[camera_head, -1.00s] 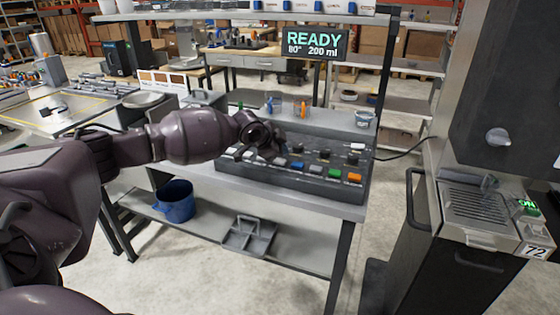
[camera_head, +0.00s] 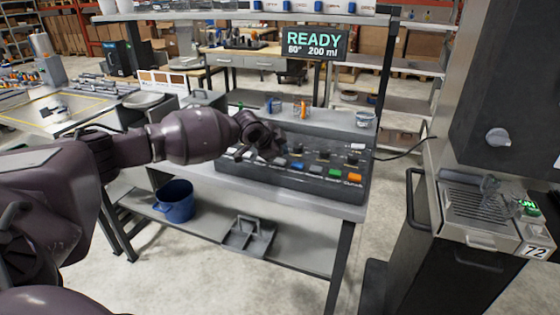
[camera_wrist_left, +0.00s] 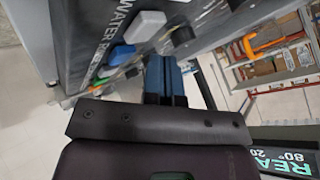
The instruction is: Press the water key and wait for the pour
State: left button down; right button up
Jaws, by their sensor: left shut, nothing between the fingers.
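The key panel (camera_head: 325,187) is a dark console on the grey bench, with several coloured keys and knobs. My left gripper (camera_head: 276,150) is over the left-middle part of the panel, near a blue key (camera_head: 281,162). Its fingers (camera_wrist_left: 166,80) are together and hold nothing; contact with a key cannot be told. The display (camera_head: 315,42) reads READY, 80°, 200 ml. My right gripper is out of view.
A dark machine with a drip grate (camera_head: 475,205) and a lit ON sign stands at the right. A blue bucket (camera_head: 175,202) and a grey tray (camera_head: 248,238) sit on the lower shelf. Small cups stand behind the panel.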

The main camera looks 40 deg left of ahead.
aim_at(281, 161)
pick_arm(q)
jog(key=shift+f, duration=0.2)
dwell(0.5)
jog(key=shift+f, duration=0.25)
jog(key=shift+f, duration=0.5)
dwell(0.8)
jog(key=shift+r, duration=0.15)
jog(key=shift+r+p, duration=0.5)
jog(key=shift+r, duration=0.25)
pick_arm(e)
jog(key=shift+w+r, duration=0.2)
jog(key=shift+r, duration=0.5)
pick_arm(q)
jog(key=shift+r, duration=0.1)
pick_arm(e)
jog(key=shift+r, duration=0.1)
pick_arm(q)
jog(key=shift+r+p, duration=1.65)
jog(key=shift+r, duration=0.85)
jog(key=shift+f, duration=0.1)
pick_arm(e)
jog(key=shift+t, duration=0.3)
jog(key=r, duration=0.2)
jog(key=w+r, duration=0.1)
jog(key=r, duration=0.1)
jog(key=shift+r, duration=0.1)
